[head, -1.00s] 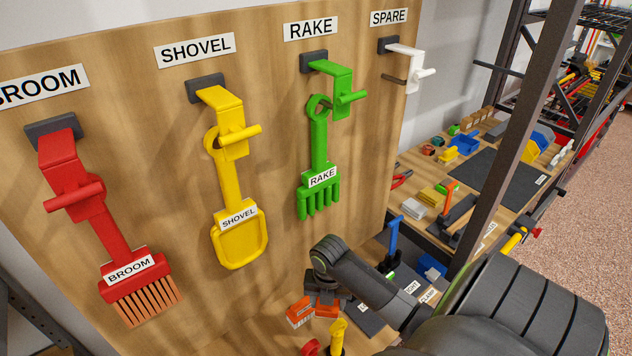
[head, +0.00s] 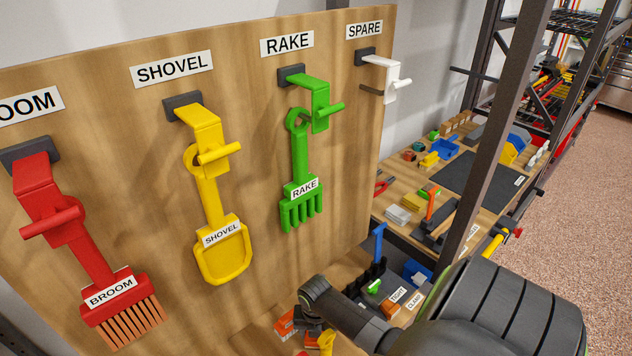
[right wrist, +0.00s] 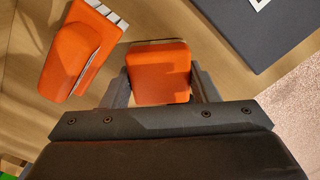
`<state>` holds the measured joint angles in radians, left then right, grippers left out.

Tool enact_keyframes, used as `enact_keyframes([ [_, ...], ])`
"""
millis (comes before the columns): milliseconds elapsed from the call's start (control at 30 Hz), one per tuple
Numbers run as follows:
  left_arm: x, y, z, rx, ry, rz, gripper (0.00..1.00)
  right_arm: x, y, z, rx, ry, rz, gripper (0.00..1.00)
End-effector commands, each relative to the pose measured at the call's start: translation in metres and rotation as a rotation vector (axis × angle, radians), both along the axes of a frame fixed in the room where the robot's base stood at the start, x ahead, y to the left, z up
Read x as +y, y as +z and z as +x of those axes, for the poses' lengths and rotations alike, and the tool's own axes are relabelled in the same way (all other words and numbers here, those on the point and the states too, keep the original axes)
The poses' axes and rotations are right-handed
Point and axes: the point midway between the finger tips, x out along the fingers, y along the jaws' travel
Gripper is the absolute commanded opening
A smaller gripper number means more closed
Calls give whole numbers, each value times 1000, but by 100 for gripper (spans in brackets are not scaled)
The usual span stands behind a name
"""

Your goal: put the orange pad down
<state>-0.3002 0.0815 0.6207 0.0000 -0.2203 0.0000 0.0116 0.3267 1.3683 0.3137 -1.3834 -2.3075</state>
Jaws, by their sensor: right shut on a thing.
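The orange pad (right wrist: 158,72) is a rounded block between the two fingers of my right gripper (right wrist: 160,84), which is shut on it. The pad is above or at a wooden surface; I cannot tell whether it touches. In the head view my right gripper (head: 310,325) is low in the middle, partly hidden by my own arm. A second orange piece with a row of white blocks along one edge (right wrist: 76,52) lies to the left of the pad in the right wrist view, apart from it. My left gripper is not in view.
A wooden board carries a red broom (head: 62,225), a yellow shovel (head: 210,195) and a green rake (head: 300,160) on hooks. A white spare hook (head: 388,78) is empty. A dark mat (right wrist: 250,30) lies at upper right in the wrist view. Bare wood lies between pad and mat.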

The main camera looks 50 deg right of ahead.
Motion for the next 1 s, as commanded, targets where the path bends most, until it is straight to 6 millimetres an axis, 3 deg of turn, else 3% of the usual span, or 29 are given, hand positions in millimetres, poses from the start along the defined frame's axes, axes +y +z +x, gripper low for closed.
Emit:
enact_keyframes([
  [233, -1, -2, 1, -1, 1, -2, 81, 0, -3, 0, 0, -1, 0, 29],
  [267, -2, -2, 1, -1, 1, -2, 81, 0, -3, 0, 0, -1, 0, 57],
  [400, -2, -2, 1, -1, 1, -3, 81, 0, -2, 0, 0, -1, 0, 75],
  [800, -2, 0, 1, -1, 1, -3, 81, 0, 4, 0, -1, 0, 0, 76],
  [1000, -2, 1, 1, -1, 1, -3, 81, 0, 30, 1, -4, 0, 0, 76],
])
